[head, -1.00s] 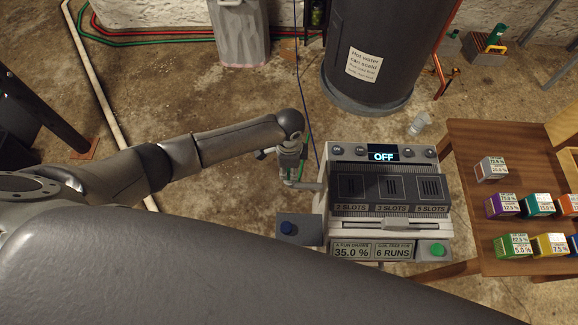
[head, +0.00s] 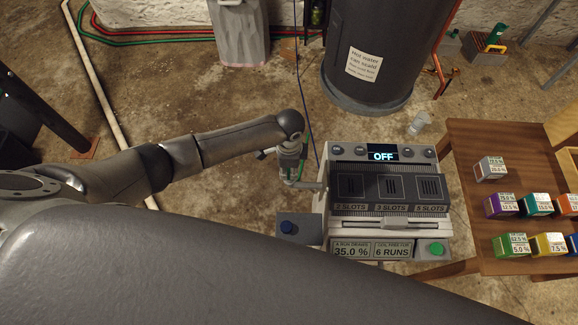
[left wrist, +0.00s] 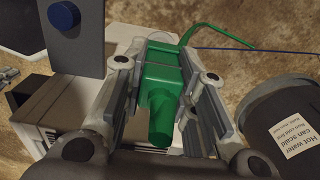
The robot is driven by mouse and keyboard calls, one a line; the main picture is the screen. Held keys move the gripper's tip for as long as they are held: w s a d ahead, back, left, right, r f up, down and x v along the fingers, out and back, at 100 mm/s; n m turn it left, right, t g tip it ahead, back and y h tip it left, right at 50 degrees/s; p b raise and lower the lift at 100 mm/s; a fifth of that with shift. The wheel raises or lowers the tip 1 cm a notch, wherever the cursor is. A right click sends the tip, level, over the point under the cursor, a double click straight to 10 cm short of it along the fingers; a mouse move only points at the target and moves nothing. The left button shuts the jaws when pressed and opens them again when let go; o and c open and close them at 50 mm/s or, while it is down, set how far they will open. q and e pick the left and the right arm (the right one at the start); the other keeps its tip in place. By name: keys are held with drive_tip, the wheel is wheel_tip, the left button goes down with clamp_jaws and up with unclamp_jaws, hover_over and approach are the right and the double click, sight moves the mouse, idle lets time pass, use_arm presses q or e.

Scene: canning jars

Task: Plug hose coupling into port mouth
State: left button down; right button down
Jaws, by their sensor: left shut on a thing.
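The green hose coupling (left wrist: 162,92) is between the fingers of my left gripper (left wrist: 165,85) in the left wrist view. Its round nose points down in that picture. In the head view my left gripper (head: 292,178) is at the left side of the grey machine (head: 322,205), close to its upper left edge. It hides most of the coupling there. I cannot make out the port mouth in either view, nor tell whether the coupling touches the machine. My right gripper is not in view.
The machine's display reads OFF (head: 383,156). A blue knob (head: 288,227) stands on a grey plate at its left, a green button (head: 436,248) at its right. A wooden table (head: 470,150) with coloured boxes is at right. A dark water heater (head: 385,50) stands behind.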

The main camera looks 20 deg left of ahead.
use_arm(q)
drive_tip(key=shift+f+b, duration=0.7)
drive_tip(key=shift+f, duration=0.45)
drive_tip(key=c, duration=1.4)
unclamp_jaws()
drive_tip(key=o, duration=0.5)
drive_tip(key=shift+o, duration=0.2)
drive_tip(key=shift+r, duration=0.1)
wheel_tip(320, 180, up, 12)
drive_tip(key=shift+s, duration=0.1)
